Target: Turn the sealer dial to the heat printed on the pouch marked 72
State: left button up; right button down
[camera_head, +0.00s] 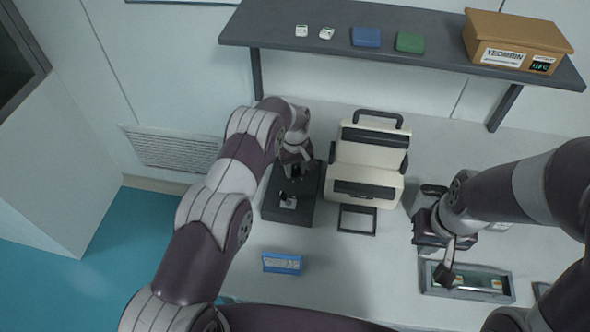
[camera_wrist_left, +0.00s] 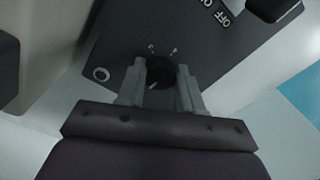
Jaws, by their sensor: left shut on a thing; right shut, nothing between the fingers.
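A dark box (camera_head: 274,208) stands on the table and bears a round black dial (camera_wrist_left: 161,73) with a pale pointer mark, seen in the left wrist view. My left gripper (camera_head: 296,170) is shut on the dial, a finger on each side. The small marks around the dial are too blurred to read. Beside the box stands a cream sealer-like machine (camera_head: 365,158) with a black handle. A blue packet (camera_head: 282,263) with a pale label lies in front of the box; its print is unreadable and no 72 can be made out. My right gripper (camera_head: 447,272) is shut and empty.
A grey tray (camera_head: 507,291) with greenish contents lies under my right gripper. A dark shelf (camera_head: 281,22) at the back carries two small white items, a blue item (camera_head: 366,37), a green item (camera_head: 410,42) and a cardboard box (camera_head: 512,38). The front middle table is clear.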

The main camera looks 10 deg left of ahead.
pick_arm(q)
jog(key=m+b, duration=0.1)
jog(key=b, duration=0.1)
jog(key=m+b, duration=0.2)
jog(key=shift+f, duration=0.25)
jog(key=m+b, duration=0.2)
jog(key=m, duration=0.1)
jog(key=shift+r, duration=0.1)
jog(key=m+b, duration=0.2)
jog(key=m, duration=0.1)
jog(key=shift+r+m, duration=0.1)
jog(key=shift+m, duration=0.3)
jog(key=m+b, duration=0.1)
jog(key=m, duration=0.1)
jog(key=shift+a+m, duration=0.1)
jog(key=shift+m, duration=0.2)
jog(key=m, duration=0.5)
jog(key=shift+w+r, duration=0.1)
jog(key=shift+r, duration=0.1)
jog(key=m, duration=0.6)
jog(key=shift+w+p, duration=0.1)
jog(key=shift+p, duration=0.3)
jog(key=m, duration=0.5)
jog(key=shift+r, duration=0.1)
jog(key=m, duration=0.6)
jog(key=shift+w+r+p, duration=0.1)
jog(key=shift+w+p, duration=0.05)
jog(key=shift+p, duration=0.15)
jog(key=shift+m, duration=0.3)
